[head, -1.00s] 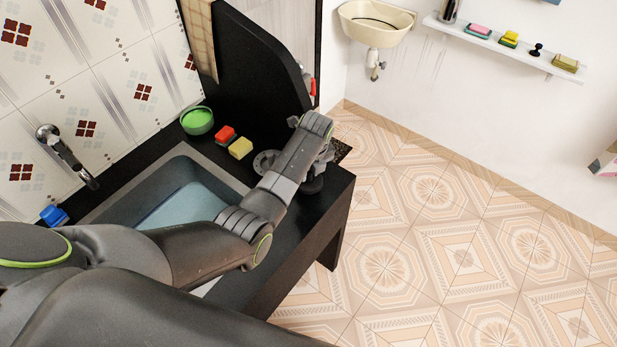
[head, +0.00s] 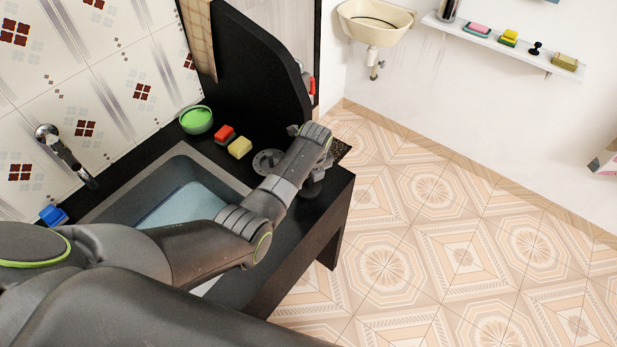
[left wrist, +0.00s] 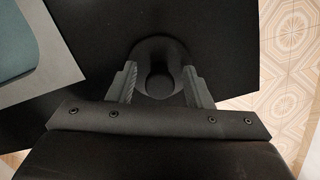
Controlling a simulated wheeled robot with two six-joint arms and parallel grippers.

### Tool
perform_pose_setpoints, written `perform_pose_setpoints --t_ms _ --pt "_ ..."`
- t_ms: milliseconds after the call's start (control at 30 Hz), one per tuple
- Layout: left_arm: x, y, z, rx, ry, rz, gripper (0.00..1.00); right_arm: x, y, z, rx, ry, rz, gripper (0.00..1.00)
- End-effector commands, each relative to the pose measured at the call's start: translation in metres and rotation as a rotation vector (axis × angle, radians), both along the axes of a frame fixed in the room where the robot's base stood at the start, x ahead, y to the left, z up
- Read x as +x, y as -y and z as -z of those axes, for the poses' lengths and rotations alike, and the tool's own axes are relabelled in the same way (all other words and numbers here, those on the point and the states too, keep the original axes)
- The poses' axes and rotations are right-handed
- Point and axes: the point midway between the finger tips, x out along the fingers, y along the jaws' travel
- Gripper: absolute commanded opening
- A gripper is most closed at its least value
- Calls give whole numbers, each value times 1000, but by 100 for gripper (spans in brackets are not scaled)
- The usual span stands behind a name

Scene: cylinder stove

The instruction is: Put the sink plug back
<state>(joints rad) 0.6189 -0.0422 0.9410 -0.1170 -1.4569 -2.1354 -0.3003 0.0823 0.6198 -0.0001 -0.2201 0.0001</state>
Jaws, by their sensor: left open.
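The sink (head: 215,172) is a grey basin with a pale blue bottom, set in the black counter. My left forearm crosses in front of its near part, and I cannot see its drain. In the left wrist view a dark round piece with a knob, seemingly the sink plug (left wrist: 160,62), sits on the black counter. My left gripper (left wrist: 162,88) is open, with one finger on each side of the knob. In the head view my left gripper (head: 313,182) is over the counter's right end, and the dark piece under it is mostly hidden. My right gripper is not in view.
A grey metal disc (head: 268,161), a yellow sponge (head: 240,148), a red sponge (head: 224,133) and a green bowl (head: 196,119) stand behind the sink. A blue item (head: 53,215) and the faucet (head: 66,155) are at left. A wall shelf (head: 480,40) holds small items, one black and knobbed.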

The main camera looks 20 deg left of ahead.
Motion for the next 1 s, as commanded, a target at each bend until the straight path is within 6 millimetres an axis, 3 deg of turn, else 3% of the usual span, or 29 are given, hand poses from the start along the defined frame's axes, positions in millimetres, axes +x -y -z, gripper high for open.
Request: perform_pose_setpoints --t_ms 267,800,1000 --pt "0 1 -11 0 1 0 46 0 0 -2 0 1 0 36" --pt "-9 11 -100 -1 4 0 46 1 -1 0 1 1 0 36" --pt "-11 13 -119 0 1 1 46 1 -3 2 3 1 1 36"
